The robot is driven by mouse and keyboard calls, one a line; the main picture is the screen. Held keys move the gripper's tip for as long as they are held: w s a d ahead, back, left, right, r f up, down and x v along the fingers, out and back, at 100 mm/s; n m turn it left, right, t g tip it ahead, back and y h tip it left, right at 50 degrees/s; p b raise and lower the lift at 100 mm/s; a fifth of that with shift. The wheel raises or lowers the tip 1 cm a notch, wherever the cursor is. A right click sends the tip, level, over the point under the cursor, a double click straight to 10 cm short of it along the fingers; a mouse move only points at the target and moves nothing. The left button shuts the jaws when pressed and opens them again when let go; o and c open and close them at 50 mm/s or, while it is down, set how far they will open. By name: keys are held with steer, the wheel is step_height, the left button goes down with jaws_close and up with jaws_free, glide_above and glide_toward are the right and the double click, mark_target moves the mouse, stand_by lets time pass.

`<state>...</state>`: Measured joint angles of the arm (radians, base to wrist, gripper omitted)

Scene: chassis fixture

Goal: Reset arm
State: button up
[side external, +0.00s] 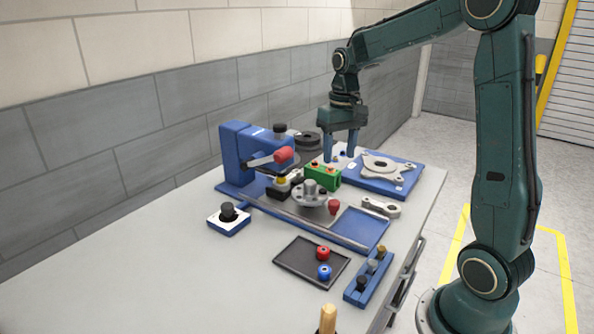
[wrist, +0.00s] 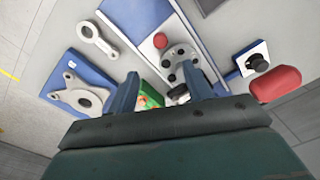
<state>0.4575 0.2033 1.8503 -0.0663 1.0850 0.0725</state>
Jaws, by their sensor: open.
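My gripper (side external: 341,156) hangs above the back part of the bench, its blue fingers pointing down. In the wrist view the two fingers of my gripper (wrist: 163,92) stand apart with nothing held between them. A green block (side external: 325,175) with orange-red spots sits below and near the fingers. The green block shows partly between the fingers in the wrist view (wrist: 147,98). The blue fixture (side external: 237,150) with a red-knobbed lever stands to the left of my gripper. A blue plate (side external: 400,183) bearing a grey metal bracket (side external: 388,165) lies to the right.
A grey round flange (side external: 310,196) sits on the fixture base. A dark tray (side external: 295,270) holds a red and a blue piece. A blue peg rack (side external: 358,293), a grey link (side external: 381,207) and a black-knobbed box (side external: 229,220) lie around. The bench's front left is clear.

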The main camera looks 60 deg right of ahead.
steer(key=s+a+r+n+t, duration=0.2)
steer(key=s+a, duration=0.6)
steer(key=s, duration=0.1)
steer(key=s+a+r+n+t, duration=0.3)
steer(key=s+a, duration=0.5)
steer(key=s, duration=0.1)
steer(key=shift+a, duration=0.25)
